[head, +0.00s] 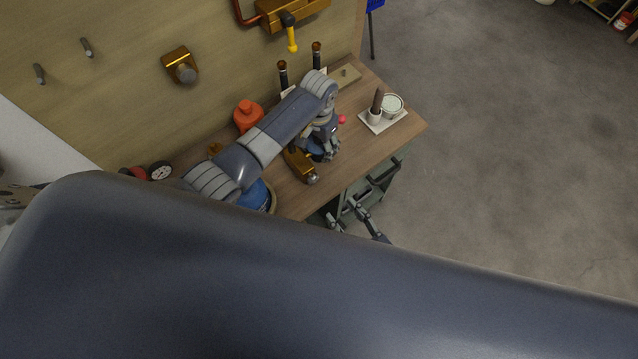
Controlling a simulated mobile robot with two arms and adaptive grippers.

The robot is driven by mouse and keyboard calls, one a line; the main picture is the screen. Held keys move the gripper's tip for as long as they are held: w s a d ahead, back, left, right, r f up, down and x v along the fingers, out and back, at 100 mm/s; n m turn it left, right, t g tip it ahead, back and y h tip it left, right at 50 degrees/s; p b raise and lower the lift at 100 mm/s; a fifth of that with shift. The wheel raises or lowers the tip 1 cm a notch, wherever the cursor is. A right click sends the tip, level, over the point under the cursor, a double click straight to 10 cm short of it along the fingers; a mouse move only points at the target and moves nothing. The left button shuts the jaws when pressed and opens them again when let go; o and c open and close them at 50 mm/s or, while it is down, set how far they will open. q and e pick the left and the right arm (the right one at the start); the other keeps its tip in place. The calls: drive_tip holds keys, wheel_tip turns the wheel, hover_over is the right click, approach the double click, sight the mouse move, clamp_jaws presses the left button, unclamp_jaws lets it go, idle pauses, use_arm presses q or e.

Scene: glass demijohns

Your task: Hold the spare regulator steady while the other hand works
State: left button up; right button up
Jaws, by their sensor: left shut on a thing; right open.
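A brass-coloured regulator (299,164) with a grey round end is at the table's front part, low over or on the wood; I cannot tell which. My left gripper (322,150) is just right of it and shut on it, with the fingers partly hidden by the wrist. My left arm reaches across the table from the left. My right gripper (343,213) is open and empty, just off the table's front edge and lower in the picture. A similar brass piece (179,65) is on the wooden board.
The table (405,128) carries an orange-red bottle (248,116), a gauge (160,171) and a white tray (372,125) with a tin (393,104) at the right. A yellow-handled brass fitting (291,38) hangs on the board (125,95). The floor at right is clear.

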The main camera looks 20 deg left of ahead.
sight(315, 181)
drive_tip(key=x, duration=1)
drive_tip(key=shift+w+a, duration=0.2)
drive_tip(key=shift+a, duration=0.05)
drive_tip(key=c, duration=1.1)
